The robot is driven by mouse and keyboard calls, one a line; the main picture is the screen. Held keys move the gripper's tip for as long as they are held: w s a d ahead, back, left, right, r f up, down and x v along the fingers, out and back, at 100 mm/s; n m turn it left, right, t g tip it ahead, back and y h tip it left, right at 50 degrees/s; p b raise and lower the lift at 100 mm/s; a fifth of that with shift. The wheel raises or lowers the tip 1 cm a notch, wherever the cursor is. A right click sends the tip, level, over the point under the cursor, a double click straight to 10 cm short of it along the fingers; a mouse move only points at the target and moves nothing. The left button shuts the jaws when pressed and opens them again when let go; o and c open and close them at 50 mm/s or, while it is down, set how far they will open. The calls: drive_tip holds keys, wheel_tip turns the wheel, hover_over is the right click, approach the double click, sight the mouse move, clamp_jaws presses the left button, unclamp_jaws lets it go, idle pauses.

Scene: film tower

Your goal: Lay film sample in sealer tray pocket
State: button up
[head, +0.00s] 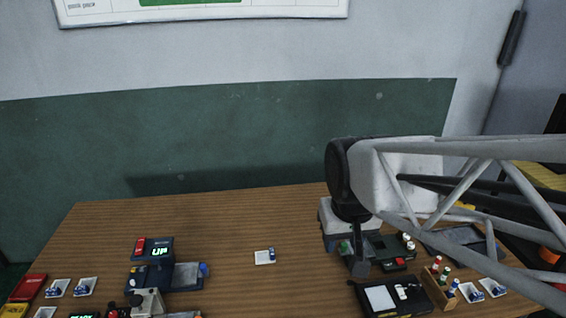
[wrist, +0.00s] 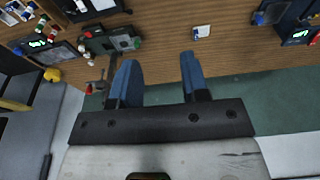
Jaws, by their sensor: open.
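My gripper (head: 358,262) is above the right half of the table. Its two blue fingers are apart with nothing between them in the wrist view (wrist: 158,62). A black flat unit (head: 425,304) with a pale square panel (head: 379,298) lies at the front right. A small white dish (head: 260,259) with a blue-and-white piece stands mid-table; the dish also shows in the wrist view (wrist: 203,31). A grey-green machine (head: 383,245) with a red button stands behind the gripper, partly hidden by my arm. I cannot tell for sure which piece is the film sample or which pocket is the sealer's.
A device with a lit display (head: 155,251) stands at left. Small white dishes with blue pieces (head: 85,286) and red and yellow trays (head: 27,287) lie farther left. A wooden rack of vials (head: 441,283) stands at right. The table between the devices is mostly clear.

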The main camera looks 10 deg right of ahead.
drive_tip(key=s, duration=0.5)
drive_tip(key=shift+s+d+r, duration=0.15)
drive_tip(key=shift+s+d, duration=0.25)
drive_tip(key=o, duration=0.6)
drive_tip(key=shift+w, duration=0.15)
